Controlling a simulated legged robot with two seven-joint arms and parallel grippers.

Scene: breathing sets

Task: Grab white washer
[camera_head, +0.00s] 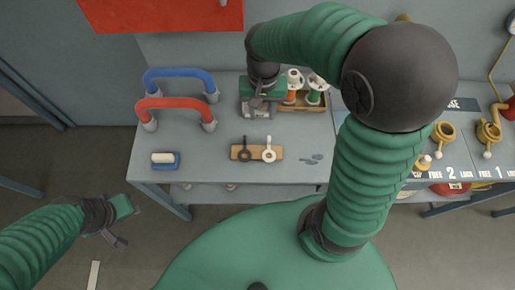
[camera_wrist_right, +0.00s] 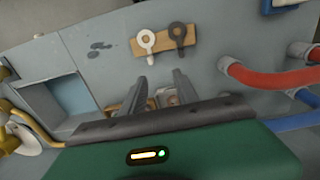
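The white washer (camera_head: 269,150) is a ring with a short handle. It lies on the right part of a small wooden board (camera_head: 257,147) on the grey table, beside a similar black washer (camera_head: 245,151). In the right wrist view the white washer (camera_wrist_right: 146,41) lies beyond my fingertips, left of the black washer (camera_wrist_right: 178,34). My right gripper (camera_head: 257,109) is over the table behind the board. In the right wrist view its two fingers (camera_wrist_right: 163,80) are apart with nothing held between them. My left gripper (camera_head: 128,230) is off the table at the lower left; its finger opening is unclear.
Blue (camera_head: 180,75) and red (camera_head: 175,104) hoses stand at the table's left. A blue-and-white block (camera_head: 164,160) lies at front left. A wooden holder (camera_head: 315,105) with canisters stands beside my right gripper. The table around the washer board is mostly clear.

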